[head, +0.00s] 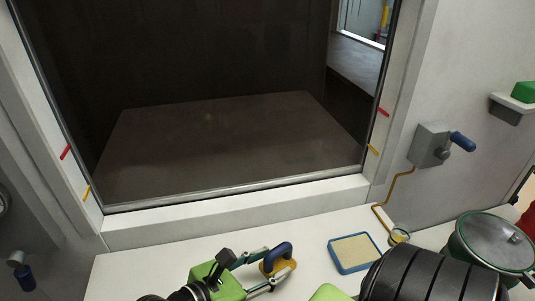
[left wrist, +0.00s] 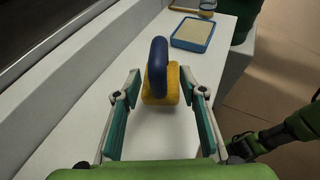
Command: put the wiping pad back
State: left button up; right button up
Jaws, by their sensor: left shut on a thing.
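The wiping pad, a yellow pad with a dark blue arched handle, is on the white ledge in the head view (head: 278,258). It also shows upright between the fingers in the left wrist view (left wrist: 159,82). My left gripper (head: 268,268) is shut on the wiping pad, its teal-lined fingers on either side. Whether the pad's underside touches the ledge is hard to tell. A blue-rimmed tray with a beige inside (head: 333,258) lies flat on the ledge, right of the pad; it is beyond the pad in the left wrist view (left wrist: 178,42). My right gripper is not clearly visible.
The white ledge (head: 150,262) runs below a large dark window (head: 230,150). A small round cup (head: 400,236) stands beside the tray. A green-rimmed lidded pot (head: 490,243) stands at the right. A blue-handled lever (head: 462,141) juts from the right wall.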

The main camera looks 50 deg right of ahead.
aim_at(263, 274)
pick_arm(q)
jog(key=shift+w+d+f, duration=0.25)
jog(key=shift+w+f, duration=0.05)
jog(key=shift+f, duration=0.1)
notch_tip(263, 274, down, 3)
jog(key=shift+w+d+p, duration=0.1)
jog(key=shift+d+p, duration=0.05)
jog(key=shift+p, duration=0.45)
jog(key=shift+f, duration=0.2)
jog(key=shift+f, duration=0.1)
jog(key=o, duration=0.6)
jog(key=shift+f, duration=0.1)
jog(key=o, duration=0.5)
jog(key=shift+c, duration=0.2)
